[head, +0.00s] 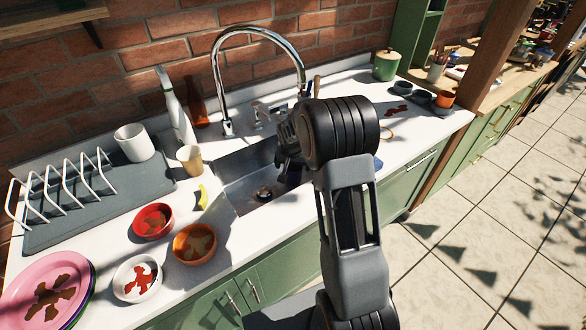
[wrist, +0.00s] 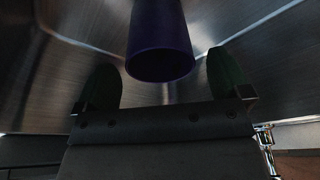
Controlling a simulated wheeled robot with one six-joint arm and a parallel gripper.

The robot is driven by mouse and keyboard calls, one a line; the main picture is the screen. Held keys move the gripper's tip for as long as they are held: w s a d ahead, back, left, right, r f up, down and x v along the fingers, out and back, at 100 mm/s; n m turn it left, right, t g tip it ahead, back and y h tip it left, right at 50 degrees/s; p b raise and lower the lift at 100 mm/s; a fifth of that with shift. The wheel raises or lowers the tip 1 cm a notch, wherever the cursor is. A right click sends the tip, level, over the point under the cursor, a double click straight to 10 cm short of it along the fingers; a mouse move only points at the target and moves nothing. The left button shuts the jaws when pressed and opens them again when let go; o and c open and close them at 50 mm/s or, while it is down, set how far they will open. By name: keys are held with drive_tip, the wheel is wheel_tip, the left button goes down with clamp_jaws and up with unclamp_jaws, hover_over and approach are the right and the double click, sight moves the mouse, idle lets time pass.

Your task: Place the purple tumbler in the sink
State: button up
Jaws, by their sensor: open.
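The purple tumbler (wrist: 160,45) shows in the wrist view between the two spread fingers of my gripper (wrist: 161,62), with its round end toward the camera. My gripper is open, and a gap shows on each side of the tumbler. Brushed metal sink walls surround both in the wrist view. In the head view my gripper (head: 287,152) points down into the steel sink (head: 238,192), and my arm hides the right part of the basin. The tumbler is mostly hidden there. I cannot tell whether it touches the sink floor.
A tall chrome faucet (head: 226,90) arches behind my gripper. A beige cup (head: 189,160) and a yellow item (head: 203,197) stand left of the sink. Red (head: 152,221) and orange (head: 195,243) bowls sit front left. A dish rack (head: 65,190) is farther left.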

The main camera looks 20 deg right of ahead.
sight(292, 181)
drive_tip(key=s+a+r+n, duration=0.1)
drive_tip(key=s+a+r, duration=0.1)
drive_tip(key=s+r, duration=0.3)
drive_tip(key=s+a+r, duration=0.2)
drive_tip(key=r, duration=0.5)
drive_tip(key=s+a+r+n+y, duration=0.1)
drive_tip(key=s+a+n, duration=0.1)
drive_tip(key=s, duration=0.7)
drive_tip(key=s+a+r+n, duration=0.1)
drive_tip(key=s+a+n, duration=0.2)
drive_tip(key=s, duration=0.6)
drive_tip(key=shift+a+r+t+y, duration=0.15)
drive_tip(key=shift+a+t+y, duration=0.15)
drive_tip(key=shift+a+y, duration=0.1)
